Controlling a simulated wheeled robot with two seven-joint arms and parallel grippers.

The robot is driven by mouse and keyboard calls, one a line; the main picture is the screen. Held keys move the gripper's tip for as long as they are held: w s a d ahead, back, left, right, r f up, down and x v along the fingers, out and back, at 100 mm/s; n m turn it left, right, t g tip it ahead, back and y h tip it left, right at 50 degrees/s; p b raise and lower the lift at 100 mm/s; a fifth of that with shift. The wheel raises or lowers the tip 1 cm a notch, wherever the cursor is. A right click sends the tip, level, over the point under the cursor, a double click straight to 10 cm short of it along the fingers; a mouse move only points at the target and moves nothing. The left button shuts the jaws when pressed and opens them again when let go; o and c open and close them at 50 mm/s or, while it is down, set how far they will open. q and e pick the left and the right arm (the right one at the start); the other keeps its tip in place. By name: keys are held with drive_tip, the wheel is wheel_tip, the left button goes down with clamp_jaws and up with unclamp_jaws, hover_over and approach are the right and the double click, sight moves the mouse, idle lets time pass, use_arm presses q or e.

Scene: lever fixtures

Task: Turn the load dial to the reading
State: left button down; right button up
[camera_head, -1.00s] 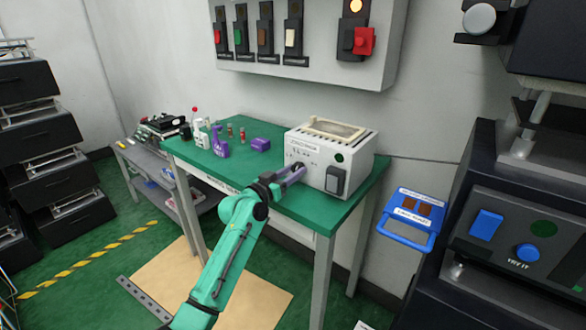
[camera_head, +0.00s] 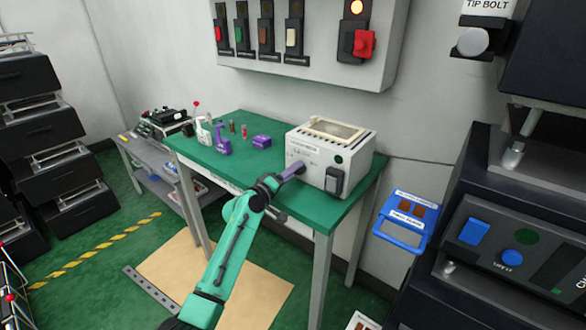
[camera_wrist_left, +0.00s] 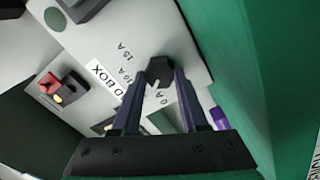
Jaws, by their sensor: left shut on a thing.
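The white load box (camera_head: 318,160) stands on the right part of the green table (camera_head: 215,165). Its face shows in the wrist view (camera_wrist_left: 150,35), with marks including 0 A, 10 A and 15 A. The black load dial (camera_wrist_left: 159,71) sits between the fingertips of my left gripper (camera_wrist_left: 157,76), which is shut on it. A pale line on the dial's lower side lies close to the 0 A mark; I cannot tell the exact reading. In the head view the left gripper (camera_head: 297,170) reaches the box's front, and its fingers hide the dial. My right gripper is out of view.
A black switch (camera_head: 334,180) is on the box's right front. Small bottles and a purple block (camera_head: 262,141) stand left of it. A switch panel (camera_head: 300,50) hangs above.

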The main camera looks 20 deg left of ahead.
use_arm(q)
drive_tip(key=n+p, duration=0.1)
drive_tip(key=n, duration=0.3)
drive_tip(key=shift+f, duration=0.1)
drive_tip(key=shift+n+p, duration=0.5)
drive_tip(key=shift+n, duration=0.2)
drive_tip(key=shift+f, duration=0.1)
drive_tip(key=shift+c, duration=2.2)
unclamp_jaws()
